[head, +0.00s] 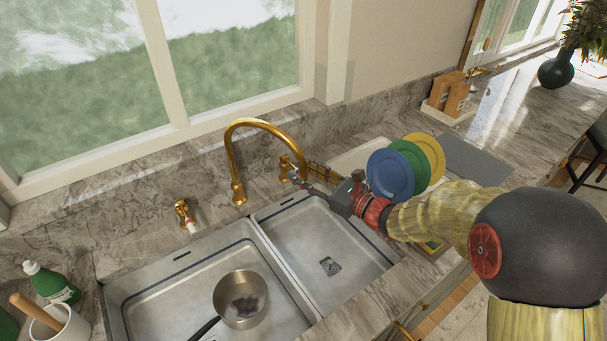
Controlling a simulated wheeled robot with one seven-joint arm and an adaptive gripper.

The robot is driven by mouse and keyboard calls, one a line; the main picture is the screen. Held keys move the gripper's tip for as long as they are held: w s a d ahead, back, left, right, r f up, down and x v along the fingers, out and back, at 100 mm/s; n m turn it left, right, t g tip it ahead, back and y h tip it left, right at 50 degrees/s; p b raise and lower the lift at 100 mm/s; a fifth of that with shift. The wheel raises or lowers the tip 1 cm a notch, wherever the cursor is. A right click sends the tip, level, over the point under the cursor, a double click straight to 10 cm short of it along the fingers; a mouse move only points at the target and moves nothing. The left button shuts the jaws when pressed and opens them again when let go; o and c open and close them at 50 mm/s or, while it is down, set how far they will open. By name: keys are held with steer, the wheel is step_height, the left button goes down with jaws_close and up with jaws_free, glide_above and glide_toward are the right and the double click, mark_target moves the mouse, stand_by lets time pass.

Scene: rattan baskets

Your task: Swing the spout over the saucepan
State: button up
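The gold spout (232,150) rises from the counter behind the sinks. It arches to the right, its end above the back of the right basin (318,235). The saucepan (241,299) sits in the left basin (190,284), its dark handle pointing to the lower left. The spout's end is not over it. My gripper (301,176) reaches in from the right, its fingers close to the spout's end and a gold tap handle (285,168). I cannot tell whether it touches either. The fingers are small and dark, and their opening is unclear.
Another gold tap handle (183,213) stands left of the spout. Blue, green and yellow plates (390,174) stand upright behind my arm. A green bottle (51,284) and a white crock (60,325) are at lower left. The window wall bounds the back.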

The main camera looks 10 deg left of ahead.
steer(key=shift+c, duration=1)
jaws_close()
